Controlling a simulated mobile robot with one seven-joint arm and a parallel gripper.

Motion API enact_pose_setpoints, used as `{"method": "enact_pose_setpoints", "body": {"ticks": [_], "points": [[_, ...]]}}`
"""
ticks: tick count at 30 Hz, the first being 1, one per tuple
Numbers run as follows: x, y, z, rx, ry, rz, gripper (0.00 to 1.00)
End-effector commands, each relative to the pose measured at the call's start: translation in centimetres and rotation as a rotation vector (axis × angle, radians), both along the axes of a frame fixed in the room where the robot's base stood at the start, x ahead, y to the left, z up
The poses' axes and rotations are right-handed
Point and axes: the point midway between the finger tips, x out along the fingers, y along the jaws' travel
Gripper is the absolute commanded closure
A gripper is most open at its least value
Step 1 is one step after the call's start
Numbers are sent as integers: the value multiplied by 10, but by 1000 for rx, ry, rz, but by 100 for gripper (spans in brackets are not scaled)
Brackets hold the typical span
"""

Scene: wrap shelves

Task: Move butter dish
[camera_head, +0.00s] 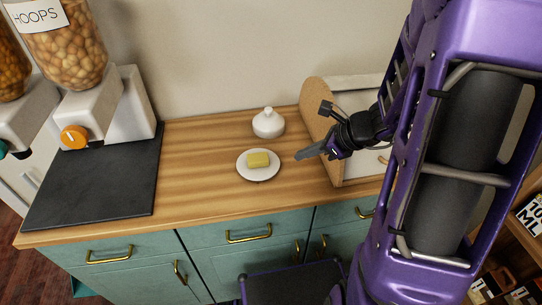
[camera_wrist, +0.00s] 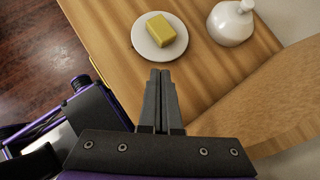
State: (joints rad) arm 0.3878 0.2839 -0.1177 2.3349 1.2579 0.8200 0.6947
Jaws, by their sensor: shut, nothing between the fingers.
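The butter dish plate (camera_head: 244,169) is white and round and lies on the wooden counter, with a yellow block of butter (camera_head: 258,159) on it. A white lid with a knob (camera_head: 268,124) stands on the counter just behind the plate, apart from it. In the wrist view the plate (camera_wrist: 143,46), butter (camera_wrist: 160,31) and lid (camera_wrist: 230,25) show beyond the fingertips. My gripper (camera_head: 298,156) is to the right of the plate, shut and empty, its fingers (camera_wrist: 160,74) together. It does not touch the plate or the lid.
A wooden box-like holder (camera_head: 318,127) stands on the counter at the right, close to my gripper. A dark mat (camera_head: 95,185) and food dispensers (camera_head: 95,100) are at the left. The counter (camera_head: 200,170) between the mat and plate is clear.

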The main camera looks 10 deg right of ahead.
Motion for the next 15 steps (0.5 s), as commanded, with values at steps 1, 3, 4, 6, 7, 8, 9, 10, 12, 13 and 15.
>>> {"method": "enact_pose_setpoints", "body": {"ticks": [1,3,4,6,7,8,9,10,12,13,15], "points": [[-2,-2,-1,21,5,-25,100],[-2,-3,-2,37,9,-41,100],[-2,-3,-2,41,9,-45,100],[-1,-1,-5,46,10,-50,100],[0,0,-8,47,9,-50,100],[2,2,-10,47,11,-49,100],[4,5,-14,46,11,-47,100],[6,7,-18,47,11,-47,100],[12,14,-27,46,12,-47,100],[15,17,-31,45,11,-45,100],[21,24,-41,46,12,-47,100]]}}
